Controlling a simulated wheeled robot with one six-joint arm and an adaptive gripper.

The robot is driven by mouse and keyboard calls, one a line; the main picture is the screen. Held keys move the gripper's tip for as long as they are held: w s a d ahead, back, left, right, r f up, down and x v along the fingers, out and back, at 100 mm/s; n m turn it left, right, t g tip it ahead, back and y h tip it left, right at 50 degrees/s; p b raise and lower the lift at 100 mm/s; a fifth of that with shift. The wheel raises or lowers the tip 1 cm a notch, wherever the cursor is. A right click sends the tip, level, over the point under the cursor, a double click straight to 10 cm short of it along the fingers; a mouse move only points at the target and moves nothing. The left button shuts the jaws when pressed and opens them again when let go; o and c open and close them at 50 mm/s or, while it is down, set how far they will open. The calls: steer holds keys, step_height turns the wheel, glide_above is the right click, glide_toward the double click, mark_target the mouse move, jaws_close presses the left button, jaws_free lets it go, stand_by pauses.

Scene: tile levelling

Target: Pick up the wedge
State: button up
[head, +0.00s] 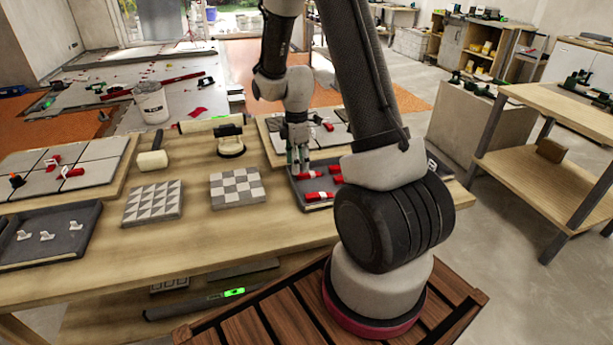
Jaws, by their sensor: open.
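Several red wedges lie in the dark tray (318,207) at the right part of the workbench. One red wedge (309,175) is close to my gripper (300,167), another red wedge (319,196) lies nearer the tray's front edge, and more lie to the right, partly behind my arm. My gripper points down over the tray's left back part, its fingers apart at the near wedge. I cannot tell whether the fingers touch it. My arm hides much of the tray's right side.
Left of the tray are two patterned tile samples (237,188), a mallet (152,160) and a suction cup tool (230,141). A tile board (330,127) lies behind the tray. Another tray (50,240) with white clips is at the left. The bench front is clear.

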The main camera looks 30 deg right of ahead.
mark_target(309, 174)
step_height(309, 174, down, 4)
steer(key=shift+d, duration=0.15)
steer(key=c, duration=0.8)
steer(key=shift+r, duration=0.1)
